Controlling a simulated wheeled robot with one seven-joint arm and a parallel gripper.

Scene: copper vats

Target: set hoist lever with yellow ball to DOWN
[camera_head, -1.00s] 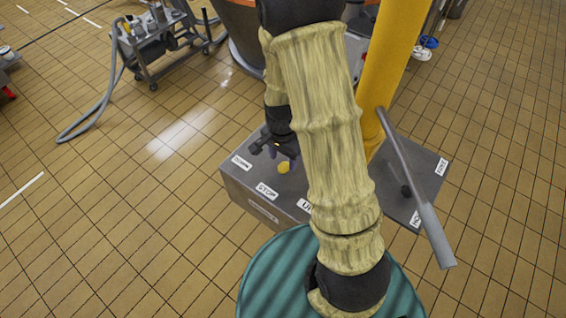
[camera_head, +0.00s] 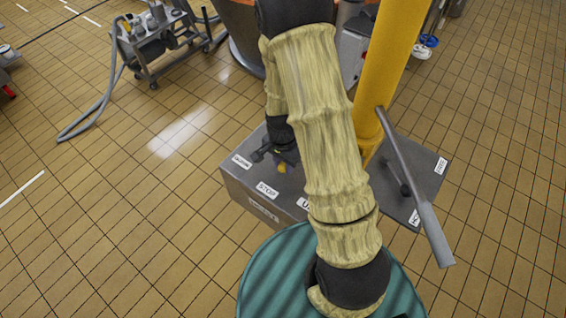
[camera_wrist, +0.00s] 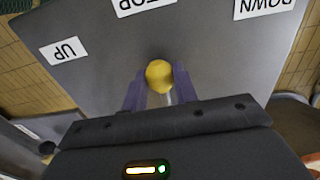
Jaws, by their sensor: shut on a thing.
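The hoist lever's yellow ball (camera_head: 282,168) stands over the grey control box (camera_head: 233,187) in the head view, partly covered by my gripper (camera_head: 279,160). In the wrist view the yellow ball (camera_wrist: 159,76) sits between the two purple-grey fingers of my gripper (camera_wrist: 158,84), which is shut on it. A short piece of the bare lever rod shows just below the ball. The STOP label (camera_wrist: 145,5) lies beyond the ball, the UP label (camera_wrist: 64,50) to the left and the DOWN label (camera_wrist: 264,6) to the right. The lever's base is hidden.
A yellow post (camera_head: 393,60) rises behind the box, with a long grey handle (camera_head: 432,225) slanting down at the right. A steel trolley (camera_head: 155,40) is at the back left. The left floor is open.

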